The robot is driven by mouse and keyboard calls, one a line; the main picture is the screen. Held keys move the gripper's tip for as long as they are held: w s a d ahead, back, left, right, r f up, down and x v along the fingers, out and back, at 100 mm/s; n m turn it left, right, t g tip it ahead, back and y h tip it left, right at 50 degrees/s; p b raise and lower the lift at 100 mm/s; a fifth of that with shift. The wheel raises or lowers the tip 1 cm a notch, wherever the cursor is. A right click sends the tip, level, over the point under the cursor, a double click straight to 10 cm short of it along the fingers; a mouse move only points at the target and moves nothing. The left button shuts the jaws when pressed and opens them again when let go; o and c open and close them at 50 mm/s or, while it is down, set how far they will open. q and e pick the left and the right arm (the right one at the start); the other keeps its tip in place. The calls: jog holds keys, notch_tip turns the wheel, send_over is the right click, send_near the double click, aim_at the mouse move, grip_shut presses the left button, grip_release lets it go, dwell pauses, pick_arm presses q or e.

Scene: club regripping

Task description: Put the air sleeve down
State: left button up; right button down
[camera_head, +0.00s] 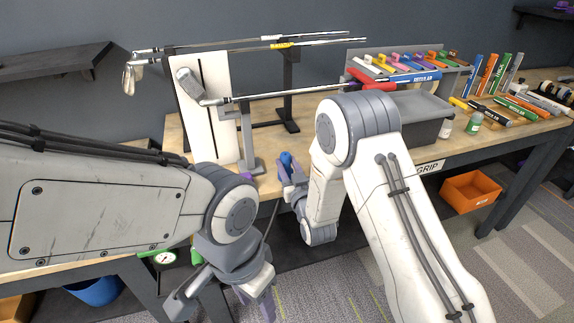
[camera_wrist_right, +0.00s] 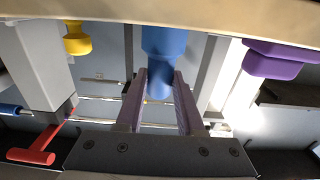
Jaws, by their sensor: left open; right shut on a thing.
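A blue cylindrical piece, seemingly the air sleeve (camera_head: 286,158), shows at the front edge of the bench in the head view. In the right wrist view the blue sleeve (camera_wrist_right: 160,45) stands between the purple-padded fingers of my right gripper (camera_wrist_right: 160,100). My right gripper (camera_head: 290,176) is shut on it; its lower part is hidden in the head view. I cannot tell whether the sleeve touches the bench. My left gripper (camera_head: 262,297) is open and empty, low in front of the bench.
A yellow piece (camera_wrist_right: 77,40) and a purple piece (camera_wrist_right: 278,62) flank the blue one. The workbench (camera_head: 270,184) carries a club (camera_head: 285,94) in a stand, a grey box (camera_head: 415,118) and several coloured grips. An orange bin (camera_head: 470,191) sits below.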

jog(key=c, duration=0.5)
grip_release()
